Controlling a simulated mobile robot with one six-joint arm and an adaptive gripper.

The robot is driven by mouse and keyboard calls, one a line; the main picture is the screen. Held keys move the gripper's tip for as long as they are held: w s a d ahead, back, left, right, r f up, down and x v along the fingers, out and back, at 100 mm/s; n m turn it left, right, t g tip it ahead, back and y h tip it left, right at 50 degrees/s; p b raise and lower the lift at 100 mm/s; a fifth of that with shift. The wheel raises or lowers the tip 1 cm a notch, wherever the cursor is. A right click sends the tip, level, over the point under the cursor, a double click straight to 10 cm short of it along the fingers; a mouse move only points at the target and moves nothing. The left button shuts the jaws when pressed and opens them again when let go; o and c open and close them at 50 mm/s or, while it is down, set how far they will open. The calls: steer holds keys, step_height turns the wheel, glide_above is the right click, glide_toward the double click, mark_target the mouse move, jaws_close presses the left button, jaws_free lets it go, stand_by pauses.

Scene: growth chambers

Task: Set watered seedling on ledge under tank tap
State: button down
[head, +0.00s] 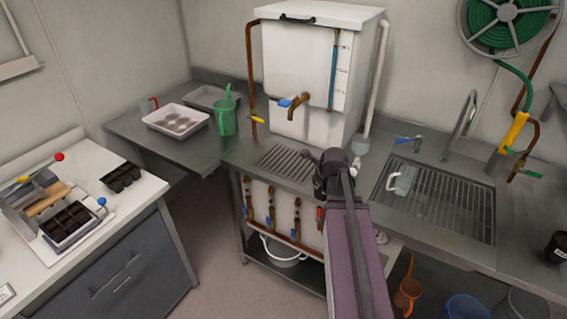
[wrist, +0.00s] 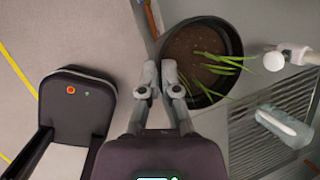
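The seedling pot (wrist: 233,42) is dark and round, with brown soil and thin green leaves (wrist: 222,62), in the wrist view. My gripper (wrist: 160,68) has its fingers close together at the pot's near-left rim and appears to pinch it. In the head view my gripper (head: 335,160) is above the front right of the ledge, and my arm hides the pot. The slatted ledge (head: 285,160) is bare, below the brass tank tap (head: 298,106) with its blue handle. The white tank (head: 300,65) stands behind. Whether the pot touches anything below is unclear.
A sink grate (head: 435,205) lies right of the ledge, with a pale translucent object (head: 404,180) on it. A green watering can (head: 226,118) and white tray (head: 176,121) stand left. Another dark pot (head: 558,246) is at the right edge. Pipes with valves (head: 270,205) run below the ledge.

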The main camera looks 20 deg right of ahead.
steer(key=shift+n+y, duration=0.3)
steer(key=shift+n, duration=0.6)
steer(key=a, duration=0.1)
steer(key=a+r+p, duration=0.1)
steer(key=w+a+r+p, duration=0.1)
steer(key=shift+a, duration=0.3)
steer(key=w+d+f+b, duration=0.1)
steer(key=w+d, duration=0.2)
steer(key=w, duration=1.1)
steer(key=shift+w+f, duration=0.15)
steer(key=shift+w+d, duration=0.15)
steer(key=shift+s+b+x, duration=0.15)
steer(key=shift+b+x, duration=0.8)
steer(key=shift+b, duration=0.1)
steer(key=shift+s+b+x, duration=0.15)
steer(key=shift+b+x, duration=0.8)
steer(key=shift+b, duration=0.05)
